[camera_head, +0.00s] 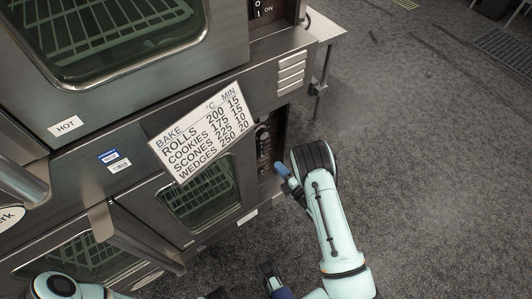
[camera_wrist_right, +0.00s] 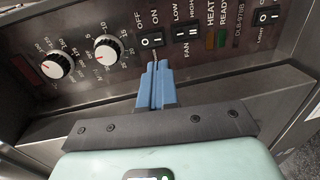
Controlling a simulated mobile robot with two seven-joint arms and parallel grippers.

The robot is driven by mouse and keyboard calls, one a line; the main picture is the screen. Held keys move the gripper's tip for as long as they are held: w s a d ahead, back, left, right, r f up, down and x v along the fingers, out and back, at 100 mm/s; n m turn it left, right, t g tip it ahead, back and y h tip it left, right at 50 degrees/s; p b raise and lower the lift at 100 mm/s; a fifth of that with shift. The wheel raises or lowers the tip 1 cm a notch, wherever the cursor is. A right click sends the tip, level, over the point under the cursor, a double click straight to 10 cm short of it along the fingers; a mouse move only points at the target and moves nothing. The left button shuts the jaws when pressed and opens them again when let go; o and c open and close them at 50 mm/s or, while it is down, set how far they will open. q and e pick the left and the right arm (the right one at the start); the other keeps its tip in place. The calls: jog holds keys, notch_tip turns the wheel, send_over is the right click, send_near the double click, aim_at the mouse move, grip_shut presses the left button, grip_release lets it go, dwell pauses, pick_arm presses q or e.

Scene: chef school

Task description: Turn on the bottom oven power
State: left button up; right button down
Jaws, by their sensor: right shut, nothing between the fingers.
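The bottom oven (camera_head: 205,195) is at the lower left in the head view, with a glass door. Its control panel (camera_head: 270,135) is a narrow strip at its right side, partly hidden by my right gripper (camera_head: 281,170). In the right wrist view the OFF/ON power switch (camera_wrist_right: 152,40) is a small black rocker; I cannot tell which side is pressed. My right gripper (camera_wrist_right: 155,66) is shut and empty, its blue fingertips just below this switch. I cannot tell whether they touch it.
The wrist view shows two white dials (camera_wrist_right: 57,65) left of the switch, a fan switch (camera_wrist_right: 186,34) and a light switch (camera_wrist_right: 267,17) to its right. A bake chart (camera_head: 205,133) hangs over the bottom oven's front. The upper oven (camera_head: 130,50) stands above. Open floor (camera_head: 430,180) lies right.

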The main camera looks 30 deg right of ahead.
aim_at(261, 145)
pick_arm(q)
jog(key=shift+w+a+f+t+b, duration=0.2)
jog(key=shift+w+f+b, duration=0.1)
jog(key=shift+w+f, duration=0.15)
jog(key=shift+w+a+f+t+b, duration=0.1)
jog(key=shift+w+a+f+b, duration=0.1)
jog(key=shift+w+f+b, duration=0.25)
pick_arm(e)
jog(key=w+f, duration=0.1)
jog(key=w, duration=0.8)
jog(key=shift+w+a, duration=0.2)
jog(key=shift+a, duration=0.15)
pick_arm(q)
jog(key=shift+w+r, duration=0.1)
pick_arm(e)
jog(key=shift+f, duration=0.1)
pick_arm(q)
jog(key=shift+w+a+f, duration=0.15)
jog(key=shift+w+f, duration=0.1)
jog(key=shift+w, duration=0.05)
pick_arm(e)
jog(key=shift+w, duration=0.15)
pick_arm(q)
jog(key=shift+f, duration=0.1)
pick_arm(e)
jog(key=shift+f, duration=0.1)
